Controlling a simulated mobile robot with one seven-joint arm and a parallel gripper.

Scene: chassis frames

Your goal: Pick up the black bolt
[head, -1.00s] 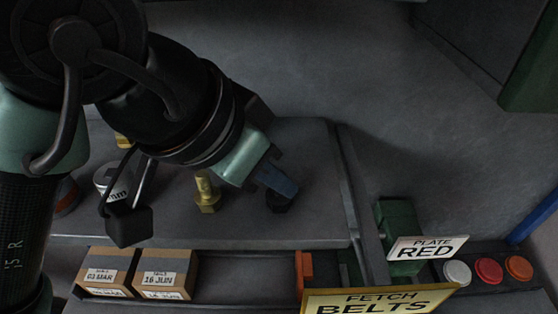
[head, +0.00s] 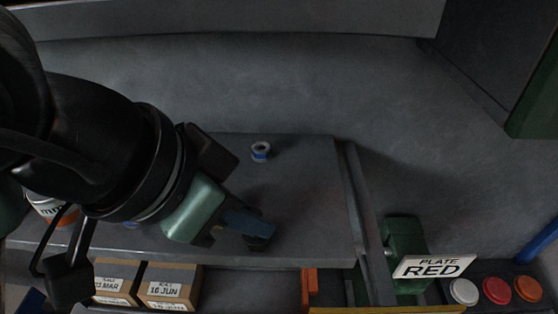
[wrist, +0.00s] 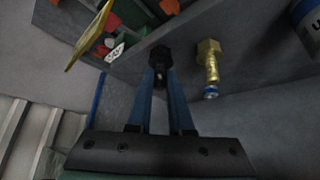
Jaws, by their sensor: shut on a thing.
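My gripper (head: 250,222) has blue fingers that are shut on the black bolt (head: 260,242), near the front edge of the grey worktop. In the wrist view, the black bolt (wrist: 160,55) has its dark head beyond the fingertips, with its shank between the blue fingers (wrist: 159,82). I cannot tell whether the bolt's head touches the worktop or is just above it. The arm hides the brass bolt in the head view.
A blue-and-white ring (head: 261,151) sits toward the back of the worktop (head: 310,190). Labelled boxes (head: 170,285) stand below the front edge. A green block with a "PLATE RED" sign (head: 432,267) and coloured discs (head: 496,290) are at right. The worktop's right part is clear.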

